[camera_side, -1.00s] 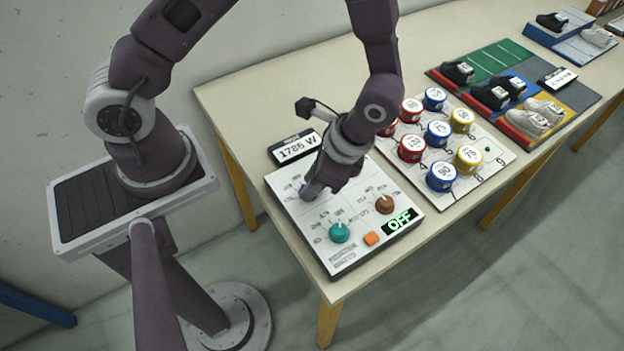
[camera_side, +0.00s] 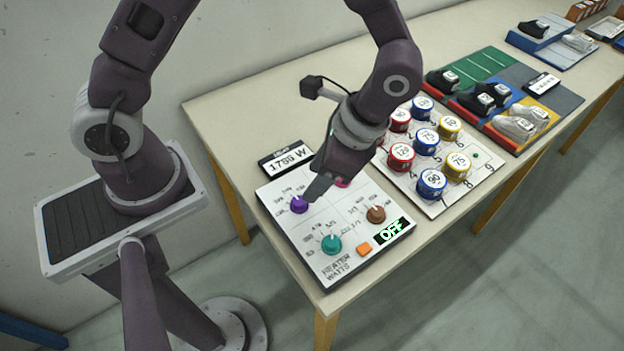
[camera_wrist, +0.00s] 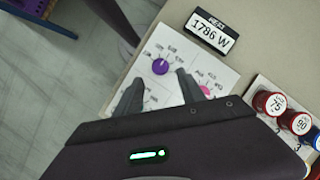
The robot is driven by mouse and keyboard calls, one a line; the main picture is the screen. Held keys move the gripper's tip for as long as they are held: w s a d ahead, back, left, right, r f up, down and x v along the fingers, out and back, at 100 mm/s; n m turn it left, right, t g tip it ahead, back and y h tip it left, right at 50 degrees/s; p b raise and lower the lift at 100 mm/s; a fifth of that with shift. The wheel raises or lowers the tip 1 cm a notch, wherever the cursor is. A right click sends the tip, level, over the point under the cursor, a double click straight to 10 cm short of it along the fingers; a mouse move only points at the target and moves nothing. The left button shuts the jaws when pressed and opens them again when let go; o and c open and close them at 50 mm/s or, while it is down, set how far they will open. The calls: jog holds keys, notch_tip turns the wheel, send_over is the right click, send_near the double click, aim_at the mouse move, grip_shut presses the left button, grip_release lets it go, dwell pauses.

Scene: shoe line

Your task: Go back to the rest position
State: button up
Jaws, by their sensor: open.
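My gripper (camera_side: 320,186) is open and empty above the white heater panel (camera_side: 284,222). In the wrist view my gripper (camera_wrist: 160,82) has its two fingers apart, with the purple knob (camera_wrist: 160,67) beyond and between the tips. The pink knob (camera_side: 342,182) is partly hidden behind the gripper. The teal knob (camera_side: 331,244) and brown knob (camera_side: 376,214) are uncovered at the front.
A sign (camera_wrist: 212,30) behind the panel reads 1786 W. Right of the panel, a white numbered board (camera_side: 438,207) holds several red, blue and yellow cans. Farther right are shoes on a coloured mat (camera_side: 566,101). The back left of the table (camera_side: 240,115) is clear.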

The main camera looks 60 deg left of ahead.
jog(key=shift+r, duration=0.1)
jog(key=s+a+r+n+t+h, duration=0.1)
jog(key=a+r+n+t, duration=0.15)
jog(key=r, duration=0.45)
jog(key=s+a+r+n+t+h, duration=0.1)
jog(key=s+a+r+n, duration=0.1)
jog(key=a+r, duration=0.35)
jog(key=s+r+n+t+h, duration=0.1)
jog(key=s+r+n+t, duration=0.3)
jog(key=s+r+t, duration=0.1)
notch_tip(320, 180, up, 2)
jog(key=shift+s+r+h, duration=0.15)
jog(key=shift+s+h, duration=0.15)
jog(key=shift+s, duration=0.55)
jog(key=shift+w, duration=0.15)
dwell(1.0)
